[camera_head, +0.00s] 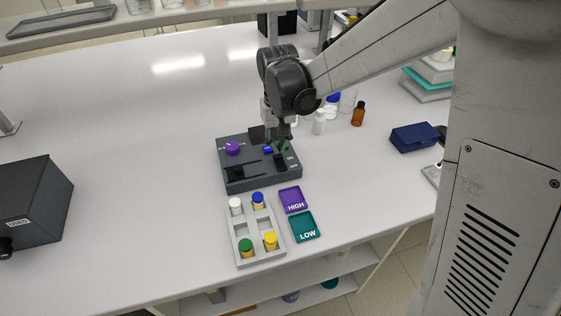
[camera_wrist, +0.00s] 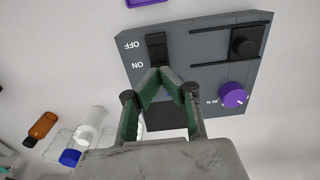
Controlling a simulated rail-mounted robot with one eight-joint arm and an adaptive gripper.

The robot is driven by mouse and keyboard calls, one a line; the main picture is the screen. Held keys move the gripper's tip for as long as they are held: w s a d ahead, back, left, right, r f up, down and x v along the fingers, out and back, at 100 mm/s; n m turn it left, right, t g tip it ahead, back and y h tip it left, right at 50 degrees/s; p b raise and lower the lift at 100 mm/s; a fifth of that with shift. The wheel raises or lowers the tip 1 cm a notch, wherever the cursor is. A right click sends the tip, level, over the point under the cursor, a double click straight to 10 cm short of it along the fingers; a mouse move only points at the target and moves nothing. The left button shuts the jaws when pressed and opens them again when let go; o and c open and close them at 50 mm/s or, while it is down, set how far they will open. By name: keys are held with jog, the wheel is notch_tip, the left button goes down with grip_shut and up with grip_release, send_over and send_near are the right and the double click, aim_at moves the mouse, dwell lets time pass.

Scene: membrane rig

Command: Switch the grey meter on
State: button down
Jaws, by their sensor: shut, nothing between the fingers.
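The grey meter (camera_head: 262,181) stands on the white bench in the head view. It fills the upper middle of the wrist view (camera_wrist: 200,62). A black switch (camera_wrist: 157,47) with ON and OFF labels sits on its top panel. The meter also carries a purple knob (camera_wrist: 232,94) and a black slider knob (camera_wrist: 244,42). My gripper (camera_wrist: 159,72) is shut and empty, its green fingertips over the panel at the ON end of the switch. I cannot tell whether the fingertips touch the switch. In the head view my gripper (camera_head: 280,147) is above the meter's far right part.
A grey rack (camera_head: 245,244) with several capped vials stands in front of the meter. Purple HIGH (camera_head: 292,200) and teal LOW (camera_head: 304,227) trays lie beside it. Bottles, including a brown one (camera_head: 358,113), stand behind right. A dark box (camera_head: 32,205) is at left. Bench between is clear.

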aim_at(279, 156)
jog(key=shift+f+b, duration=1.1)
jog(key=shift+f, duration=0.25)
dwell(1.4)
jog(key=shift+r+p, duration=1.85)
jog(key=shift+r, duration=1.65)
jog(key=shift+d+r, duration=0.1)
jog(key=shift+r, duration=0.05)
jog(key=s+d+r+m+t+b, duration=0.1)
jog(key=s+d+r+t+b, duration=0.15)
jog(key=s+d+r, duration=0.6)
jog(key=s+d+f+m+t+b, duration=0.2)
jog(key=s+d+f+t, duration=0.1)
jog(key=s+d, duration=0.6)
jog(key=s+t, duration=0.1)
jog(key=s, duration=0.2)
jog(key=shift+t, duration=0.35)
